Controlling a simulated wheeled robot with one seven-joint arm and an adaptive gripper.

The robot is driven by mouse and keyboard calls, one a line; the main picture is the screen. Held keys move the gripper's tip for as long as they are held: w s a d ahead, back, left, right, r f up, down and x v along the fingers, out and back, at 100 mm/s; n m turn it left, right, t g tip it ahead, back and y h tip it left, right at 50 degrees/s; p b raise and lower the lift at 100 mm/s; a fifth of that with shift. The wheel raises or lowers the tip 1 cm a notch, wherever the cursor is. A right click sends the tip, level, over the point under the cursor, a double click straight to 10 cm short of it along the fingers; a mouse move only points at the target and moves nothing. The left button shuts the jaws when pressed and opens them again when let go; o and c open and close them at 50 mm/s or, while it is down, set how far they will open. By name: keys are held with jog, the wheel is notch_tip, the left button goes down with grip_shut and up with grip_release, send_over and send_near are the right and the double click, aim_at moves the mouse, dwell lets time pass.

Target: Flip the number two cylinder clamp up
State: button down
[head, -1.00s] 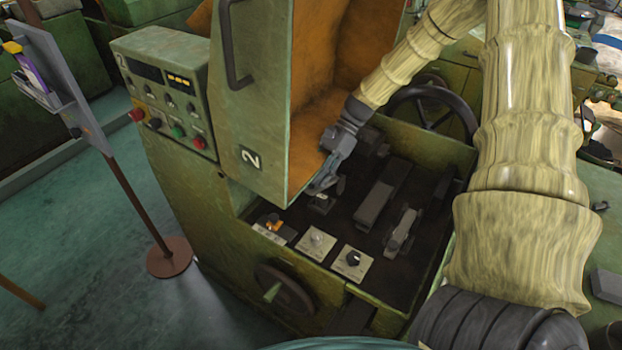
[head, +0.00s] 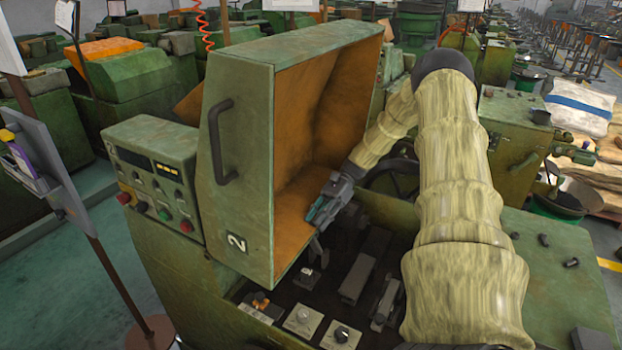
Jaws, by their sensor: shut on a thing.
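The machine marked 2 has a dark open bay under its raised green cover. The small dark number two cylinder clamp (head: 308,273) sits near the bay's left side, below the cover's lower edge. My gripper (head: 315,222) is above it, in front of the orange inside of the cover, and points down and left. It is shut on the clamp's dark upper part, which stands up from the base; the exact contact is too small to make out.
The green cover (head: 233,150) with its handle stands close left of my gripper. Knobs on pale plates (head: 303,319) line the bay's front. Dark bars (head: 357,279) lie to the right. A control box (head: 155,180) is at left, and a handwheel is partly hidden behind my arm.

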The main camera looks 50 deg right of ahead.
jog(key=shift+w+d+f, duration=0.1)
jog(key=shift+d+f, duration=0.1)
jog(key=shift+d, duration=0.5)
jog(key=shift+f, duration=0.1)
jog(key=c, duration=1.5)
grip_release()
jog(key=shift+c, duration=0.2)
jog(key=o, duration=0.3)
jog(key=shift+d+f, duration=0.1)
jog(key=shift+f, duration=0.1)
jog(key=shift+o, duration=0.4)
jog(key=shift+w+d+f, duration=0.15)
jog(key=shift+w, duration=0.1)
notch_tip(320, 180, up, 10)
jog(key=shift+r, duration=0.2)
